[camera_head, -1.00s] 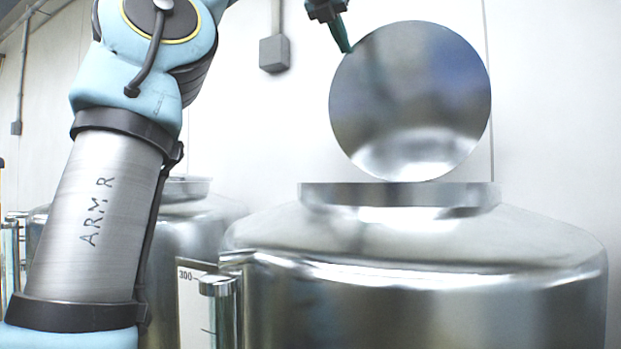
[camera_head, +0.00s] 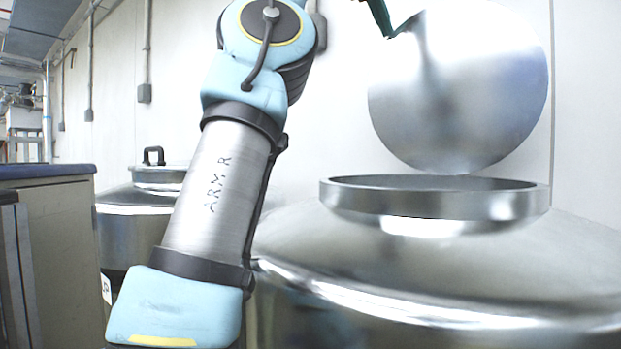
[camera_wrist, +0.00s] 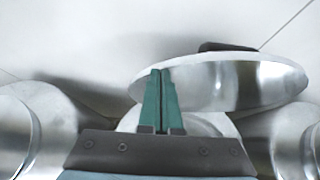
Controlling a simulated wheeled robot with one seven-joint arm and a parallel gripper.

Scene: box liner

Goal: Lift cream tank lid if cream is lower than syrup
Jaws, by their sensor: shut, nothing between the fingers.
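A large steel tank (camera_head: 430,270) stands at the right, its round collar (camera_head: 440,205) open at the top. Its round lid (camera_head: 465,90) stands raised on edge at the back of the opening; the wrist view shows this lid (camera_wrist: 240,82) with a dark handle (camera_wrist: 228,47). A second steel tank (camera_head: 130,222) at the left has its handled lid (camera_head: 160,172) on. Part of a label (camera_head: 106,288) on it seems to end in "UP". My gripper (camera_head: 390,34) is shut and empty at the raised lid's upper left; contact is unclear. Its green fingers (camera_wrist: 161,72) are together. No liquid levels show.
A blue-topped cabinet (camera_head: 45,172) stands at the far left. A pale wall (camera_head: 340,130) with conduit and boxes (camera_head: 144,93) is behind the tanks. My arm hides part of both tanks.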

